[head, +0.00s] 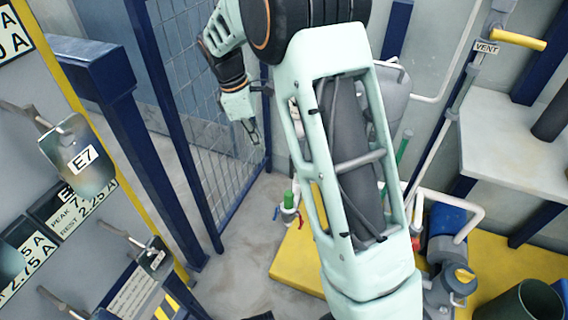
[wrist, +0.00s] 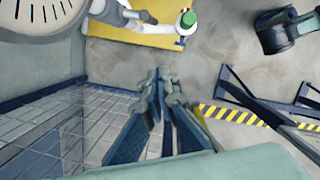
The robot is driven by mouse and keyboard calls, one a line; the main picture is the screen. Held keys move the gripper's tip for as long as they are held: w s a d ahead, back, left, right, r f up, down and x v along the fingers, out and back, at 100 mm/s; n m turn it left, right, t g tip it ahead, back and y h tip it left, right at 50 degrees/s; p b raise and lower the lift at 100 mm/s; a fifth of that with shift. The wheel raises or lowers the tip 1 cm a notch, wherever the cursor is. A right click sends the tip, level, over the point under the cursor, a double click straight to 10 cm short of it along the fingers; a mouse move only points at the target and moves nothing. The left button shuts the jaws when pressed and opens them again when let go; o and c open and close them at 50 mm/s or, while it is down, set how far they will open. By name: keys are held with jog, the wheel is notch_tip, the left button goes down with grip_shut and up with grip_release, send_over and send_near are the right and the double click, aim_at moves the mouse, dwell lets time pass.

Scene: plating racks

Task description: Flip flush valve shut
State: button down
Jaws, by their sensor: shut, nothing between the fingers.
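A small pipe fitting with a green top (head: 289,200) stands low by the yellow platform. It carries a small red handle (head: 300,220) and a small blue handle (head: 276,212). No flush label is readable, so I cannot tell which is the flush valve. In the wrist view the green-topped fitting (wrist: 188,20) shows at the top, beyond my fingertips, with a blue handle (wrist: 178,43) beside it. My gripper (head: 254,141) is shut and empty, pointing down in front of the mesh fence, above and left of the fitting. In the wrist view my gripper (wrist: 158,76) has its fingertips together, apart from the fitting.
A blue-framed mesh fence (head: 196,90) stands close beside my gripper. The yellow platform (head: 300,262) carries pipes and a blue pump (head: 446,222). A yellow lever (head: 518,40) sits by a VENT label. Panels with hanging plates stand left. Grey floor (head: 240,270) is open between.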

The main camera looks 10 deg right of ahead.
aim_at(292, 167)
jog(key=s+d+f+b, duration=0.1)
jog(key=d+f+b, duration=0.4)
jog(key=f, duration=0.4)
jog(key=shift+d+f, duration=0.4)
jog(key=shift+d, duration=0.2)
jog(key=shift+s+p, duration=0.15)
jog(key=shift+p, duration=0.25)
